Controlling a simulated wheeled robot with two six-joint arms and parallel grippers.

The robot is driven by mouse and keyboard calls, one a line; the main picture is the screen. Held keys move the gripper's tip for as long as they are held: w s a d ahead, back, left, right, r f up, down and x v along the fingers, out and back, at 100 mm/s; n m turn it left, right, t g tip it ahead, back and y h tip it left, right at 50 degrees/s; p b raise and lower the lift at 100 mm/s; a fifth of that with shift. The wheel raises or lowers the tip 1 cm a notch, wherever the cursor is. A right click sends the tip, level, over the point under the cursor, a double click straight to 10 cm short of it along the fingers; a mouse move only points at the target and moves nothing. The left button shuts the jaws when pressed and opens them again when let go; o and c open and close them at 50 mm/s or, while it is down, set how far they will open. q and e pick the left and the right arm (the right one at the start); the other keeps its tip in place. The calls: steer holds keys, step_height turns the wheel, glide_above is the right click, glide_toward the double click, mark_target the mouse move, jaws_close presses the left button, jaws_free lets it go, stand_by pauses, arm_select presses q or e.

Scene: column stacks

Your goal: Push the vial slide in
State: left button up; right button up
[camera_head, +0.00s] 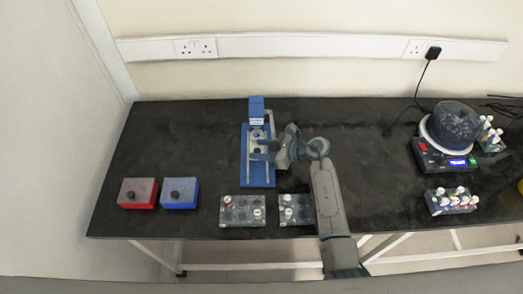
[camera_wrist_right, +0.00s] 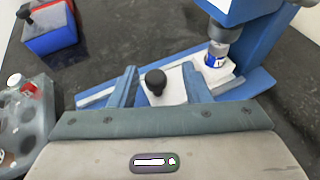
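The blue device (camera_head: 258,178) stands on the black table, with pale rails along its sides. Its white slide (camera_wrist_right: 172,88) carries a black knob (camera_wrist_right: 154,82); the knob also shows small in the head view (camera_head: 257,151). A vial with a blue label (camera_wrist_right: 215,56) stands upright on the white part at the far end, just below the device's grey nozzle (camera_wrist_right: 222,32). My right gripper (camera_wrist_right: 159,80) is open, with one finger on each side of the knob and gaps visible between. In the head view my right gripper (camera_head: 262,149) reaches over the device from the right. My left gripper is not in view.
A red box (camera_head: 138,193) and a blue box (camera_head: 180,193) stand to the left. Two grey racks (camera_head: 240,212) (camera_head: 292,216) stand in front, one partly behind my right arm. A round dark machine (camera_head: 457,125) and another vial rack (camera_head: 450,203) are on the right.

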steer(key=shift+d, duration=0.1)
steer(key=shift+s+d, duration=0.15)
steer(key=shift+d, duration=0.15)
steer(key=b+v, duration=0.3)
steer(key=v, duration=0.6)
steer(key=shift+s+d+r, duration=0.1)
steer(key=shift+d+r, duration=0.15)
steer(key=shift+d, duration=0.1)
